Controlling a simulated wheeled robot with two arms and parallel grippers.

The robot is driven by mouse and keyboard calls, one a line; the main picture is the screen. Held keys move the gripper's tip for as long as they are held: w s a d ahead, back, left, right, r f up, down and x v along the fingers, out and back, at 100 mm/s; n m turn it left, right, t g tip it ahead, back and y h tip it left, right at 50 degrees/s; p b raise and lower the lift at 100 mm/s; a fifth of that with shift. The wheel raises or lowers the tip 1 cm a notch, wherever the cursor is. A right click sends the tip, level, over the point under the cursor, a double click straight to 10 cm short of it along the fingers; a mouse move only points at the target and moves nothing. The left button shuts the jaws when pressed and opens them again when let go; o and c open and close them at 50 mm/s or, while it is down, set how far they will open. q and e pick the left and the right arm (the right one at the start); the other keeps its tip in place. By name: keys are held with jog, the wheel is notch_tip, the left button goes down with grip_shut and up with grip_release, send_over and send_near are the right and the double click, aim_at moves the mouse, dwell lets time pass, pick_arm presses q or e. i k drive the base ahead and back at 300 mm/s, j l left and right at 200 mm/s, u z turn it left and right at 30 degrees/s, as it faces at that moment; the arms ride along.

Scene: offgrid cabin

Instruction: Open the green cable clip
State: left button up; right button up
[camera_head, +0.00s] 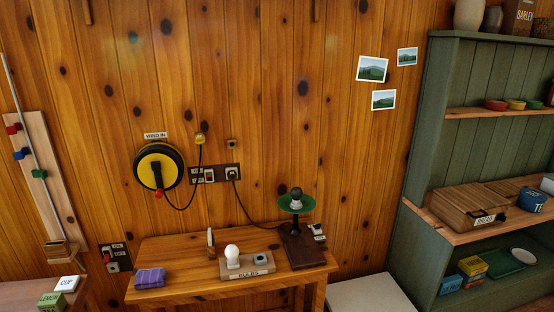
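The green cable clip (39,174) is on the tall wooden board (53,190) at the left, low along a thin pale cable (24,120). The blue clip (21,153) and the red clip (13,129) sit above it on the same board. The green clip is small here, and I cannot tell whether it is open or closed. Neither of my grippers is in view.
A wooden table (190,291) with a bulb tray (247,271), purple cloth (149,278) and green-shaded lamp (296,203) stands in the middle. A yellow-black reel (160,167) hangs above. A green shelf (428,130) is right. Boxes labelled CUP (66,284) and LEMON (50,301) are lower left.

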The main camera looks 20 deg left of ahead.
aim_at(43, 174)
jog(key=i+u, duration=0.2)
jog(key=u, duration=0.3)
jog(key=i+u, duration=0.25)
jog(key=u, duration=0.2)
jog(key=i+u, duration=0.2)
jog(key=u, duration=0.3)
jog(key=i+l+u, duration=0.15)
jog(key=u, duration=0.35)
jog(key=i+l+u, duration=0.15)
jog(key=l+u, duration=0.15)
jog(key=u, duration=0.15)
